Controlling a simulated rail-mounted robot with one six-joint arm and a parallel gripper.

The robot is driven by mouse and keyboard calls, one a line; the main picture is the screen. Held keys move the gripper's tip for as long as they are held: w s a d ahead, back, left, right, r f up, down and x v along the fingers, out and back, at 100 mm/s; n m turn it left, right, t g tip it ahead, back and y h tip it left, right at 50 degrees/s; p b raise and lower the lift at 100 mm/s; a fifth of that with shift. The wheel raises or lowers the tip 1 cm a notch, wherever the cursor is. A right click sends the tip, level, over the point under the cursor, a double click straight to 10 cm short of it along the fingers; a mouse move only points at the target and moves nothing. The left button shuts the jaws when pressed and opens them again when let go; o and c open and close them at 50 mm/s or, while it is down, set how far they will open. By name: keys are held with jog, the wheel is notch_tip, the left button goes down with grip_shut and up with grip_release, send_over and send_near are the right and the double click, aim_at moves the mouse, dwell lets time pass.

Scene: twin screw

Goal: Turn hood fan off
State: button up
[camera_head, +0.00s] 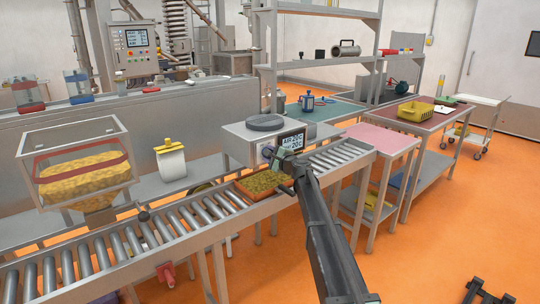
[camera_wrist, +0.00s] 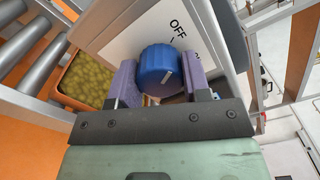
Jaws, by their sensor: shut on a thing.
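A blue round knob (camera_wrist: 158,72) sits on a light panel (camera_wrist: 125,28) in the wrist view. The panel carries the word OFF and a tick mark above the knob, with part of a numeral to the right. A short pale line shows on the knob's face. My gripper (camera_wrist: 157,64) has its purple fingers on both sides of the knob and is shut on it. The knob cannot be made out there.
An orange tray of green pieces (camera_head: 262,184) lies on the roller conveyor (camera_head: 180,224) just left of my gripper; the tray also shows in the wrist view (camera_wrist: 88,80). A pink-topped table (camera_head: 385,138) stands to the right. Open orange floor lies at the lower right.

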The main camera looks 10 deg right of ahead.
jog(key=o, duration=0.9)
jog(key=shift+s, duration=0.15)
jog(key=v, duration=1)
jog(key=shift+s+d, duration=0.25)
